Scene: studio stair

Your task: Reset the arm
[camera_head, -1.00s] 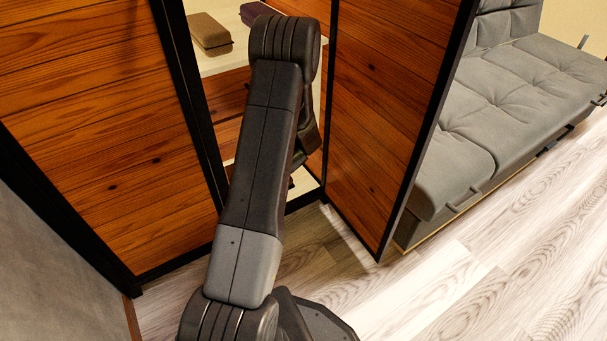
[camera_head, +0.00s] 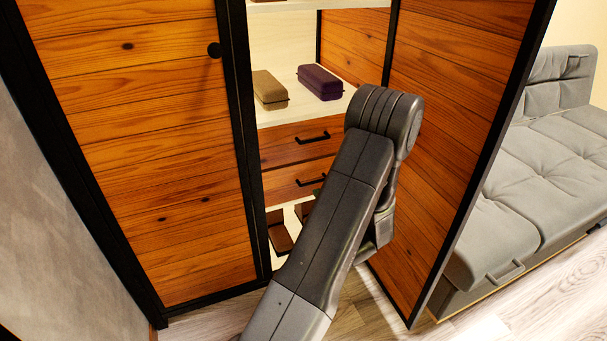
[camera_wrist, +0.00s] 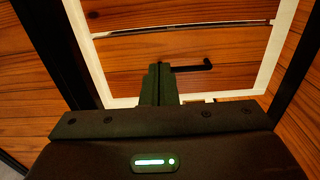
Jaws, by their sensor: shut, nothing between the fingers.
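My gripper (camera_wrist: 159,84) shows in the wrist view with its two fingers together and nothing between them. It points at the wooden drawer fronts of an open wardrobe (camera_head: 300,140). A dark drawer handle (camera_wrist: 193,66) appears just right of the fingertips; I cannot tell whether they touch. In the head view my arm (camera_head: 345,190) reaches up and right in front of the wardrobe opening, and its folded upper end hides the gripper.
A tan case (camera_head: 269,88) and a purple case (camera_head: 320,82) sit on the shelf above two drawers. The left door (camera_head: 140,150) is shut; an open door panel (camera_head: 450,110) stands right. A grey sofa (camera_head: 550,160) is beyond it. Floor shows at the lower right.

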